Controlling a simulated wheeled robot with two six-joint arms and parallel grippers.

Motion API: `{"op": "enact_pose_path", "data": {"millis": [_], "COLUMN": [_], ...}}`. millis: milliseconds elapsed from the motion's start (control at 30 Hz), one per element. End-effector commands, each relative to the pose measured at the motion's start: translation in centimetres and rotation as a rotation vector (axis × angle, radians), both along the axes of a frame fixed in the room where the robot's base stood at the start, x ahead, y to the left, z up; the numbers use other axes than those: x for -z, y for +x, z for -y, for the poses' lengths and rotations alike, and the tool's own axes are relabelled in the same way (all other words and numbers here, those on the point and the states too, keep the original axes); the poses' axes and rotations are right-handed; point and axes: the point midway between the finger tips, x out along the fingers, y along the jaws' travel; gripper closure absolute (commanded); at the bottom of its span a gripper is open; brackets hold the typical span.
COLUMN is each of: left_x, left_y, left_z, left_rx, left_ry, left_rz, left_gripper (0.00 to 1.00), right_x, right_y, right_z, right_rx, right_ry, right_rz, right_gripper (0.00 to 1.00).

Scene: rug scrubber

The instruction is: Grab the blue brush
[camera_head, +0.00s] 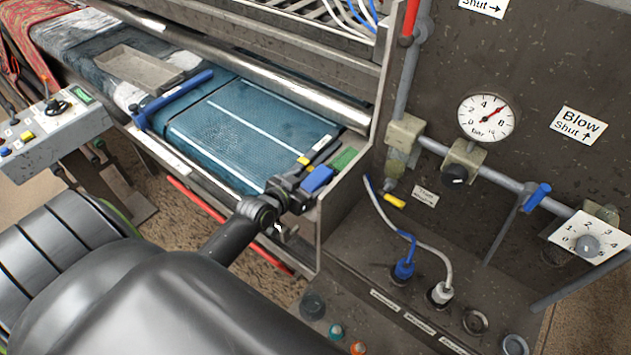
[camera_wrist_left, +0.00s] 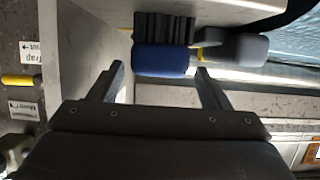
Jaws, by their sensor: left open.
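The blue brush (camera_head: 317,179) is a small blue block at the right end of the machine's bed. In the left wrist view the blue brush (camera_wrist_left: 162,60) shows a blue body with dark bristles above it in the picture. My left gripper (camera_head: 290,192) is just left of the brush in the head view. In the left wrist view my left gripper (camera_wrist_left: 159,70) is open, with one fingertip to each side of the brush's blue body. I cannot tell whether a finger touches it. My right gripper is not in view.
A green block (camera_head: 343,160) sits beside the blue brush. A dark grey block (camera_wrist_left: 232,47) lies close to the brush in the wrist view. A metal roller (camera_head: 300,100) spans the blue rug (camera_head: 225,135). Pipes and a gauge (camera_head: 486,115) stand at right.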

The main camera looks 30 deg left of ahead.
Motion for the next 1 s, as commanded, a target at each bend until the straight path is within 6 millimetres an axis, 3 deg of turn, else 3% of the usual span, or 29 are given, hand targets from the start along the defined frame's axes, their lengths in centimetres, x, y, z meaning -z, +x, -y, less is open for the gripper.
{"op": "enact_pose_path", "data": {"millis": [233,600,1000], "left_x": [0.8,1.1,1.1], "left_y": [2.8,3.4,3.3], "left_z": [0.4,0.5,0.5], "left_rx": [0.000,0.000,0.000], "left_ry": [-0.001,-0.001,0.000], "left_rz": [0.000,0.001,0.001], "left_gripper": [0.29,0.29,0.80], "right_x": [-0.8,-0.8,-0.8], "right_y": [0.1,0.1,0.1], "right_z": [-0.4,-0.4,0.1], "right_rx": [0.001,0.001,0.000], "right_ry": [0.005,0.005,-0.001], "right_rz": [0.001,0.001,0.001], "right_gripper": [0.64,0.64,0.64]}}
